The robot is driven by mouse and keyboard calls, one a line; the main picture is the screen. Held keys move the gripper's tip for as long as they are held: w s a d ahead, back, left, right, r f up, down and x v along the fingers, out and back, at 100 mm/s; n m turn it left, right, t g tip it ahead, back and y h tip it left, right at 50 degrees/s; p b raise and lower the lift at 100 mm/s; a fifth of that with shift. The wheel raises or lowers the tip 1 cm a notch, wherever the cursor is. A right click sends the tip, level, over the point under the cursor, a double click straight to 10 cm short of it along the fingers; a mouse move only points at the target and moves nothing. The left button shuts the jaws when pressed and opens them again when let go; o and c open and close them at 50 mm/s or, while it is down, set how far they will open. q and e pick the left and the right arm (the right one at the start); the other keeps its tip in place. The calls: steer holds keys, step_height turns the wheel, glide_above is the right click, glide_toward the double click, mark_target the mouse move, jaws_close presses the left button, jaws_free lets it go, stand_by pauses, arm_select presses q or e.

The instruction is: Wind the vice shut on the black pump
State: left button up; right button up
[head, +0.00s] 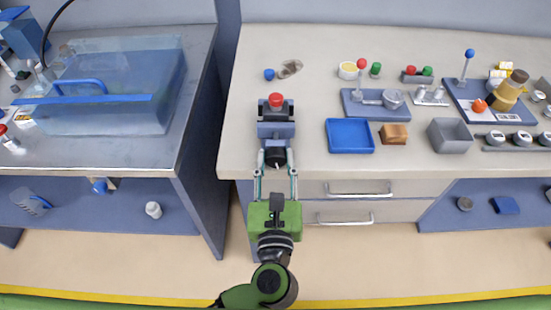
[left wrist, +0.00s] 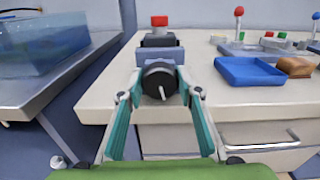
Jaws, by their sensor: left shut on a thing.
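The blue vice (head: 276,130) stands at the front edge of the bench. The black pump (head: 264,107) with a red top sits at its far end, between or just behind the jaws; I cannot tell whether the jaws touch it. In the left wrist view the pump (left wrist: 158,41) shows above the vice (left wrist: 173,54). The vice's round black knob (left wrist: 158,77), with a pale pin, faces me. My left gripper (head: 276,160) is shut on this knob, one finger on each side. My right gripper is not in view.
A blue tray (head: 350,149), a wooden block (head: 394,134) and a grey bin (head: 450,149) stand to the right. A small blue knob (head: 269,74) lies behind the vice. Drawer handles (head: 360,187) stick out below the bench. A water tank (head: 120,100) stands on the left bench.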

arm_select(q)
steer(key=shift+m, duration=0.3)
steer(key=o, duration=1.1)
steer(key=shift+w, duration=0.15)
steer(key=s, duration=1.2)
